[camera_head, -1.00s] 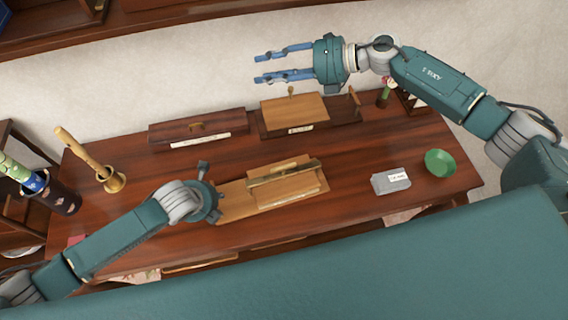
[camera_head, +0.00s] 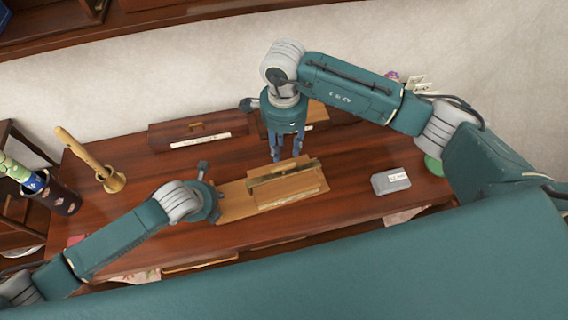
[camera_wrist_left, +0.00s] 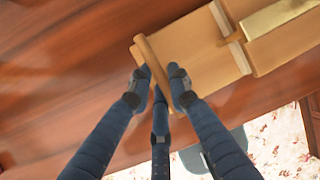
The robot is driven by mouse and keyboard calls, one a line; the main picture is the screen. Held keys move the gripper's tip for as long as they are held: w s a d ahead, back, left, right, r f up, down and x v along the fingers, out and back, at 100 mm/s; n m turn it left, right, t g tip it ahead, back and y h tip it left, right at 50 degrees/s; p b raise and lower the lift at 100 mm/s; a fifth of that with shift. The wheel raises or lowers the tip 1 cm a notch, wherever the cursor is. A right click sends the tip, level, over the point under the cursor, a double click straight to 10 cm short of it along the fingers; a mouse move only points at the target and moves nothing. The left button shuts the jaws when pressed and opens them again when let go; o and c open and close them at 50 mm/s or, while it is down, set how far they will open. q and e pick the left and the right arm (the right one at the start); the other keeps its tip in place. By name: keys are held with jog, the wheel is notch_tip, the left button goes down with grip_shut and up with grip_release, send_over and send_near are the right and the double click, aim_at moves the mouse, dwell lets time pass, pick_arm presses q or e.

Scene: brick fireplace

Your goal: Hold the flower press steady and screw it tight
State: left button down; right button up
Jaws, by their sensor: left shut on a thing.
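The wooden flower press (camera_head: 295,188) lies near the front middle of the table, a light board with a raised block and a brass bar across it. The press also shows in the left wrist view (camera_wrist_left: 200,57). My left gripper (camera_wrist_left: 160,82) is shut on the raised wooden strip at the board's end. In the head view its fingers are mostly hidden by my wrist. My right gripper (camera_head: 286,154) points down, open and empty, at the back edge of the press in the picture. I cannot tell its height above the press.
On the dark table (camera_head: 340,205) are a grey labelled block (camera_head: 390,182) and a green bowl (camera_head: 433,166), partly behind my right arm. A long wooden box (camera_head: 190,133) and another box stand at the back. A brass mortar with pestle (camera_head: 113,180) stands at left.

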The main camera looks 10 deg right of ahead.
aim_at(284, 167)
notch_tip(284, 167, down, 10)
jog(key=shift+r, duration=0.25)
jog(key=shift+c, duration=0.5)
grip_shut()
